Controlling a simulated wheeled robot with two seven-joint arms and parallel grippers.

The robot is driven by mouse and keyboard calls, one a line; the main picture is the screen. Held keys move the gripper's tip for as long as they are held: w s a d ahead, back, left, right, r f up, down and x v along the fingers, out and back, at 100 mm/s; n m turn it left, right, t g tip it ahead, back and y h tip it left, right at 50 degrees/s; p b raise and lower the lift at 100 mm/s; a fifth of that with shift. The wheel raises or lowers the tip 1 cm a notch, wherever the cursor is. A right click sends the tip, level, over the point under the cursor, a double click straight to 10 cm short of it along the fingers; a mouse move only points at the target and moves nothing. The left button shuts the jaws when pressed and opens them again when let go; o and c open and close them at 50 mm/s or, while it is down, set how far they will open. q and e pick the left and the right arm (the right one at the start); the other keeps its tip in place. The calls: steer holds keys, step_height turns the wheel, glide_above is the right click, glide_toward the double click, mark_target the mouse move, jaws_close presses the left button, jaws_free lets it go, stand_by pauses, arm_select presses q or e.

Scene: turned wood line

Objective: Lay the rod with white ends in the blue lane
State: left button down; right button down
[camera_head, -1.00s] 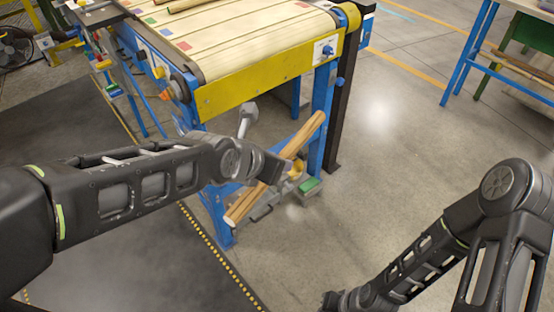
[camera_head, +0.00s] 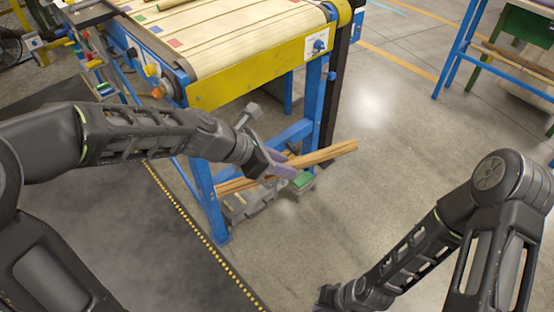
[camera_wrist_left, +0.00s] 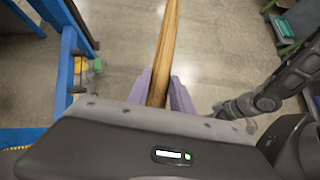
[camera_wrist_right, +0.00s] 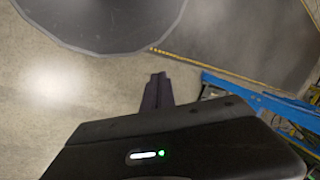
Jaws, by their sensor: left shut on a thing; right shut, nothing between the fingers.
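My left gripper (camera_head: 280,166) is shut on a wooden rod (camera_head: 330,153), gripping it around its middle. The rod is held in front of the conveyor's near end, below belt height and slightly tilted, its right end higher. In the left wrist view the rod (camera_wrist_left: 169,45) runs up between the purple fingers. I cannot make out white on its ends. The blue lane shows as a blue square (camera_head: 156,30) on the left edge of the cream belt (camera_head: 235,50). My right gripper (camera_wrist_right: 157,92) is shut and empty, low over the floor.
The conveyor's yellow end plate (camera_head: 250,84) and blue leg (camera_head: 206,195) stand close to the rod. Another rod (camera_head: 172,4) lies at the belt's far edge. A blue-framed rack (camera_head: 455,50) stands at the far right. Floor between is clear.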

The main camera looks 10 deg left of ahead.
arm_select(q)
steer(key=f+m+g, duration=0.1)
steer(key=m, duration=0.1)
steer(key=w+d+f+m+g+h, duration=0.1)
steer(key=f+m+g, duration=0.1)
steer(key=w+d+f+m+g, duration=0.1)
steer(key=shift+w+f+m, duration=0.15)
steer(key=shift+f+m, duration=0.15)
steer(key=shift+m, duration=0.1)
arm_select(e)
steer(key=c, duration=2.2)
jaws_free()
